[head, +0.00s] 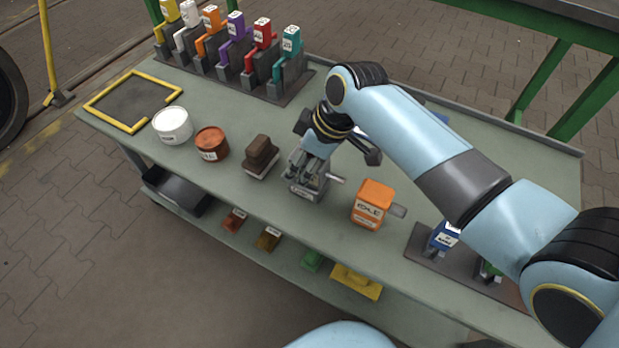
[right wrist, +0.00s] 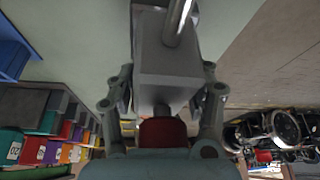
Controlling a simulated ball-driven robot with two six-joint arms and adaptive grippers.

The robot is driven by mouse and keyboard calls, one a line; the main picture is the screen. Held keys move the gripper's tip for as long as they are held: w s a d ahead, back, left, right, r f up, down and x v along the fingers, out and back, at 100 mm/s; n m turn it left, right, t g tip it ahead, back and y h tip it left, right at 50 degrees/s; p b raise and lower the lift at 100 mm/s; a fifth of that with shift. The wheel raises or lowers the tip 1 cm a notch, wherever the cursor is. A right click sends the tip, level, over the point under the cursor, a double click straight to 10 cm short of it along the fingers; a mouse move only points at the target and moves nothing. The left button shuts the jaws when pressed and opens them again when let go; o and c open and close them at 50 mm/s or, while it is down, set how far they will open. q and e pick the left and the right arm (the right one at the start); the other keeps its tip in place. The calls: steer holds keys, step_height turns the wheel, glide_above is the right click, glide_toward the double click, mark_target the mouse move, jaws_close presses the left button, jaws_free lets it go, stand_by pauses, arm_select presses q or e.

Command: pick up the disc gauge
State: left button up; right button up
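My right gripper (head: 311,172) points down at a grey block with a white label (head: 305,190) and a metal rod on its right, near the table's front edge. In the right wrist view the grey block (right wrist: 168,65) fills the space between the fingers, one on each side. The finger pads are very close to its sides; I cannot tell whether they press on it. The block appears to rest on the table. Its label is too small to read, so I cannot confirm it is the disc gauge. My left gripper is not in view.
An orange block (head: 372,204) with a grey rod stands right of the grey one. A brown block (head: 261,157), a red-brown tin (head: 211,144) and a white tin (head: 173,126) stand left. A rack of coloured labelled tools (head: 237,50) lines the back. A yellow-framed area (head: 134,100) is empty.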

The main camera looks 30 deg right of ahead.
jaws_close()
